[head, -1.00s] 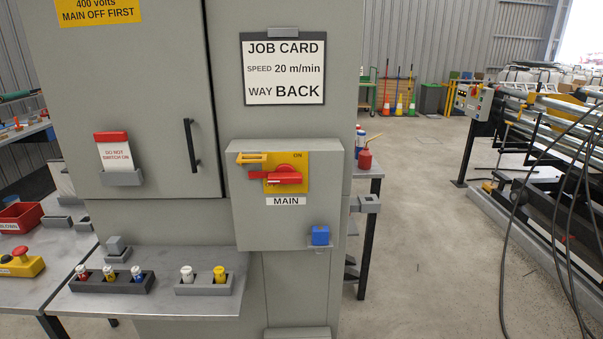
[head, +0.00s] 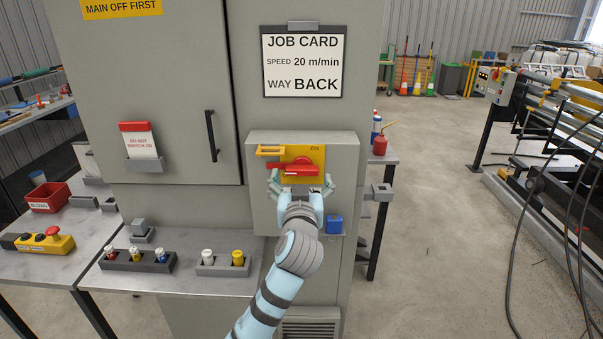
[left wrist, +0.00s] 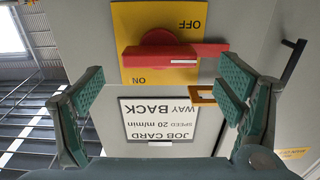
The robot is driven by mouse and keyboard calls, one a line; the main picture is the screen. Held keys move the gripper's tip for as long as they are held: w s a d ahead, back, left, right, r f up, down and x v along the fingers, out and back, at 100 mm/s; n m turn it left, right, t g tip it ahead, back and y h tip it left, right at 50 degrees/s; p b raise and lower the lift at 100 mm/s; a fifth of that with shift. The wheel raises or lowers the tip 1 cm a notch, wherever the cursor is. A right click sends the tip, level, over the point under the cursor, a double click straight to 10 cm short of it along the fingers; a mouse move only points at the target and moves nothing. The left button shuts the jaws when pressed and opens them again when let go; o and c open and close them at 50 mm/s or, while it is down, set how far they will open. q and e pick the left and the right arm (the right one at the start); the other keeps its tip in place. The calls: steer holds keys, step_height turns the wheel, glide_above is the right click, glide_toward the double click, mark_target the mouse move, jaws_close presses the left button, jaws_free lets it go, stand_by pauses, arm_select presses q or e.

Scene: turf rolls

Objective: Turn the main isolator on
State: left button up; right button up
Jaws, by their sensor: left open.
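The main isolator's red handle (head: 302,169) lies level across its yellow plate (head: 318,154) on a grey box (head: 348,155). ON shows at the plate's upper right. In the left wrist view, which is upside down, the red handle (left wrist: 160,55) lies level between the ON and OFF marks. My left gripper (head: 301,186) is open just in front of and below the handle, with its fingers either side and apart from it. The open green-padded fingers also show in the left wrist view (left wrist: 160,82). The MAIN label is hidden behind the gripper. My right gripper is not in view.
A yellow hasp (head: 270,151) sits at the plate's upper left. A blue block like a padlock (head: 334,225) hangs at the box's lower right. A DO NOT SWITCH ON card (head: 139,143) stands in a holder. A shelf with fuse-like pieces (head: 192,280) juts out lower left.

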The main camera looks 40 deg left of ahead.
mark_target(302, 169)
arm_select(q)
steer(key=shift+x, duration=1.4)
steer(key=shift+c, duration=0.6)
steer(key=c, duration=1)
